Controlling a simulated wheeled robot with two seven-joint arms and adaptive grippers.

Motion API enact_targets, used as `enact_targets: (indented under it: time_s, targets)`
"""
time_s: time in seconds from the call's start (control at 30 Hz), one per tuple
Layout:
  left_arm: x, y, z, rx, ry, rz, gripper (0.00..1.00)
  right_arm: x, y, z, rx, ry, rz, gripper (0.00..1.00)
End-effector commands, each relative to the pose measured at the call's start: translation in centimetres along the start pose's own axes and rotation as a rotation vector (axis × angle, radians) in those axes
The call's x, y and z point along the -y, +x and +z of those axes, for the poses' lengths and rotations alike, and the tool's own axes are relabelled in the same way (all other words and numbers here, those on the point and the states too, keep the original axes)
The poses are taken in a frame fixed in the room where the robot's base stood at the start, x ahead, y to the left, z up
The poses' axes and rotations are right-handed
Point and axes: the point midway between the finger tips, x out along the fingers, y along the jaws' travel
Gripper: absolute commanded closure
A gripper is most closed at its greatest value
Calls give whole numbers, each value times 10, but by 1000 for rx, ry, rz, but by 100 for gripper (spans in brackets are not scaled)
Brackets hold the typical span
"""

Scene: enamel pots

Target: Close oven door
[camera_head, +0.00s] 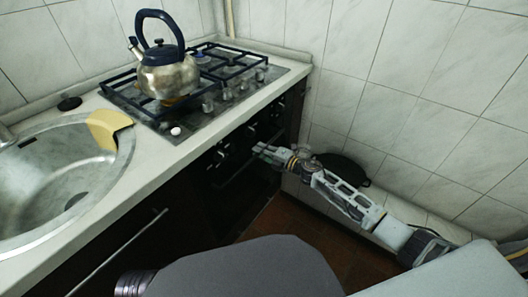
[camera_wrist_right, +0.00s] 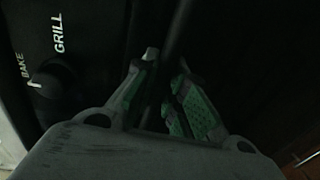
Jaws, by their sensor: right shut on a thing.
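The oven (camera_head: 228,200) is built in under the gas hob, with a dark front and a row of knobs near its top. How far its door stands open is too dark to tell. My right gripper (camera_head: 262,151) is at the upper part of the oven front, below the knobs. In the right wrist view, its green-padded fingers (camera_wrist_right: 162,85) are shut on a dark bar, the oven door handle (camera_wrist_right: 178,30), which runs between them. A knob (camera_wrist_right: 48,82) beside the words BAKE and GRILL shows at the left there. My left gripper is not in view.
A steel kettle (camera_head: 165,75) stands on the gas hob (camera_head: 230,92). A round sink (camera_head: 60,185) with a yellow cloth-like piece (camera_head: 108,127) on its rim is at the left. A dark round pan or lid (camera_head: 343,170) sits by the tiled wall behind my right arm. Brown floor (camera_head: 300,235) shows below.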

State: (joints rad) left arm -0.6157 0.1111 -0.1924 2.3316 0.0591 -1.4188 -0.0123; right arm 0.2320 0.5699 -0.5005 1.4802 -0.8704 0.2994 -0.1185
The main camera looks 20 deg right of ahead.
Motion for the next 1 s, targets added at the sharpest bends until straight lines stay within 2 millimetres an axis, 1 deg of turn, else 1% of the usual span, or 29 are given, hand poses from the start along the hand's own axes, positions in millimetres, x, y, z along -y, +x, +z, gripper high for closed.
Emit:
enact_targets:
  time_s: [0.23,0.27,0.4,0.43,0.83,1.0]
  targets:
    - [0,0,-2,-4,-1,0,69,-3,2,1,4,-1,5,100]
    - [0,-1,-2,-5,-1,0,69,-3,2,1,4,-1,6,85]
    - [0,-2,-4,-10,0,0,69,-3,2,1,3,-1,5,67]
    - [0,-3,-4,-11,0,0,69,-3,2,1,3,-1,5,65]
    - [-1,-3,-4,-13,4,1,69,-3,1,0,2,-1,5,65]
    - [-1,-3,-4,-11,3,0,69,-3,-4,0,1,-1,5,65]
